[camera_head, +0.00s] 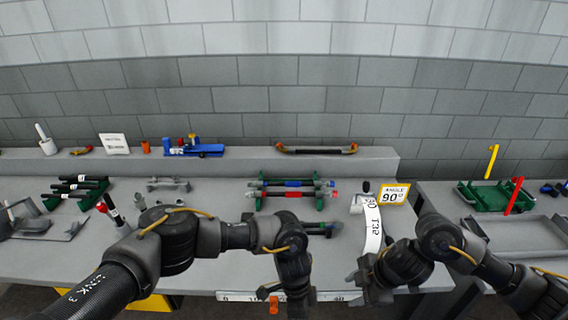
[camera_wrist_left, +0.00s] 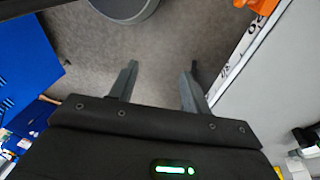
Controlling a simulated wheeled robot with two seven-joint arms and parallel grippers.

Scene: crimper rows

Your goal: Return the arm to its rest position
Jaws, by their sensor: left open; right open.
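My left arm (camera_head: 180,240) comes in from the left, crosses the front of the table and bends down at the middle. In the left wrist view my left gripper (camera_wrist_left: 160,80) is open and empty, its two fingers apart above the grey floor beside the table's edge. My right arm (camera_head: 440,240) comes in from the right and folds back toward the middle. My right gripper (camera_head: 357,285) is open near the table's front edge, with nothing seen between its fingers. The left fingertips are hard to make out in the head view.
The grey table (camera_head: 230,270) has a ruled strip (camera_wrist_left: 238,55) along its front edge. A green rack (camera_head: 291,204) holds red and blue tools. A yellow "ANGLE 90°" sign (camera_head: 394,194) stands to its right. A green tray (camera_head: 490,196) is farther right. Dark-handled tools (camera_head: 75,187) lie left.

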